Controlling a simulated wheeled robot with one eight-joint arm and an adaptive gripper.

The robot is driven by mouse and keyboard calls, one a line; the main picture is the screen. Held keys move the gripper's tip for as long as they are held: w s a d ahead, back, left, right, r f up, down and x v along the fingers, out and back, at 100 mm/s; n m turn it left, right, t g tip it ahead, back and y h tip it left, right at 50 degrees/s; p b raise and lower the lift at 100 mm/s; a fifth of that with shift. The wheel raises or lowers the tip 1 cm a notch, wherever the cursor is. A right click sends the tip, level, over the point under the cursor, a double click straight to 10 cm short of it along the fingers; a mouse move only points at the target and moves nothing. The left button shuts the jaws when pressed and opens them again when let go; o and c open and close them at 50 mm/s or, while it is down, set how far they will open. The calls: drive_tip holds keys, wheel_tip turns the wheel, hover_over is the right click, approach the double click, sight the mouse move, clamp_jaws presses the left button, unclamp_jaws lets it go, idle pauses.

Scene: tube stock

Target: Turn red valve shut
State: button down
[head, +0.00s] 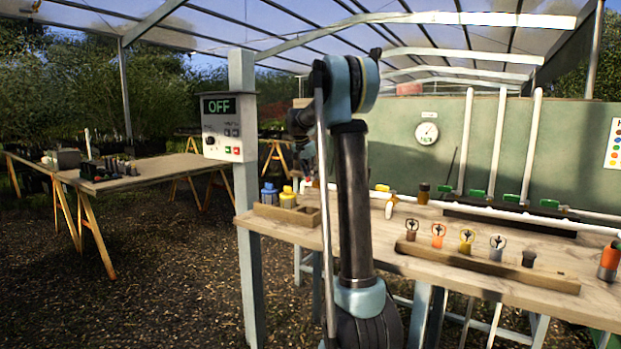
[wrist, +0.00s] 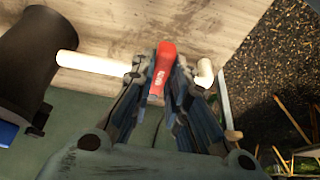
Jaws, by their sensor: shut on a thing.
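The red valve handle (wrist: 165,60) is in the middle of the wrist view, on a white pipe (wrist: 88,63) that runs along the wooden bench. The pipe's elbow (wrist: 205,72) shows at the right of the handle. My gripper (wrist: 166,75) is shut on the red handle, with one finger on each side of it. The handle's lower end and the valve body are partly hidden between the fingers. In the head view my own arm hides the gripper and most of the valve.
The bench (head: 395,230) holds a wooden rack (head: 487,268) with several small tools. Several green-handled valves (head: 510,198) and upright white pipes stand behind. A box (head: 229,125) reading OFF is on a post at left. A dark cylinder (wrist: 38,60) stands left of my gripper.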

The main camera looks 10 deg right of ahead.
drive_tip(key=c, duration=1.6)
unclamp_jaws()
drive_tip(key=shift+o, duration=0.2)
drive_tip(key=v, duration=1.2)
drive_tip(key=shift+f, duration=0.1)
